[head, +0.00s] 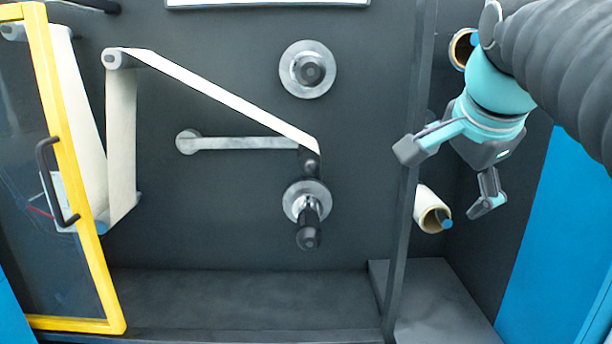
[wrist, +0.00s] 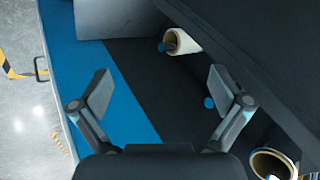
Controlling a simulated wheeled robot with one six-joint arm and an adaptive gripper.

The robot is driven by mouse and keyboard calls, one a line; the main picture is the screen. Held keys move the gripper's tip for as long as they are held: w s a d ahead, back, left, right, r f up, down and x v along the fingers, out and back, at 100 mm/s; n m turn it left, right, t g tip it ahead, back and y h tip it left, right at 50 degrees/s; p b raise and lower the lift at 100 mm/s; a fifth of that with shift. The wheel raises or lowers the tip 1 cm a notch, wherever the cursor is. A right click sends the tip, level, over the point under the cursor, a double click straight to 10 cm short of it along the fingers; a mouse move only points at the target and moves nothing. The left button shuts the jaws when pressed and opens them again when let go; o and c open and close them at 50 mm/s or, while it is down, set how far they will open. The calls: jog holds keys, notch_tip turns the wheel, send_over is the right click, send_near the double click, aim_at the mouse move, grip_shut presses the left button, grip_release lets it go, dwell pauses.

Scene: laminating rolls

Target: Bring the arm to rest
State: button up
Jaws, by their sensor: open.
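My gripper (head: 447,178) is at the right of the head view, in front of the dark wall right of the grey post. Its two fingers are spread wide with nothing between them. In the wrist view my gripper (wrist: 160,90) also shows open and empty. A cream roll (head: 430,208) sticks out of the wall just below the fingers in the head view, apart from them. It also shows beyond them in the wrist view (wrist: 184,41). A second roll (head: 461,48) is partly hidden behind my arm at the upper right.
A grey post (head: 408,200) stands left of my gripper. An upper spindle (head: 308,69) is bare. A yellow-framed door (head: 75,170) stands at the left. A blue panel (head: 560,240) is at the right.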

jog(key=s+a+f+n, duration=0.1)
jog(key=s+f+n, duration=0.2)
jog(key=f, duration=0.6)
jog(key=s+a+f+n+g, duration=0.1)
jog(key=s+f+n, duration=0.3)
jog(key=f, duration=0.5)
jog(key=s+a+f+n+y, duration=0.1)
jog(key=s+f+n, duration=0.3)
jog(key=f, duration=0.6)
jog(key=a+n, duration=0.1)
jog(key=n, duration=0.1)
jog(key=shift+n+g, duration=0.4)
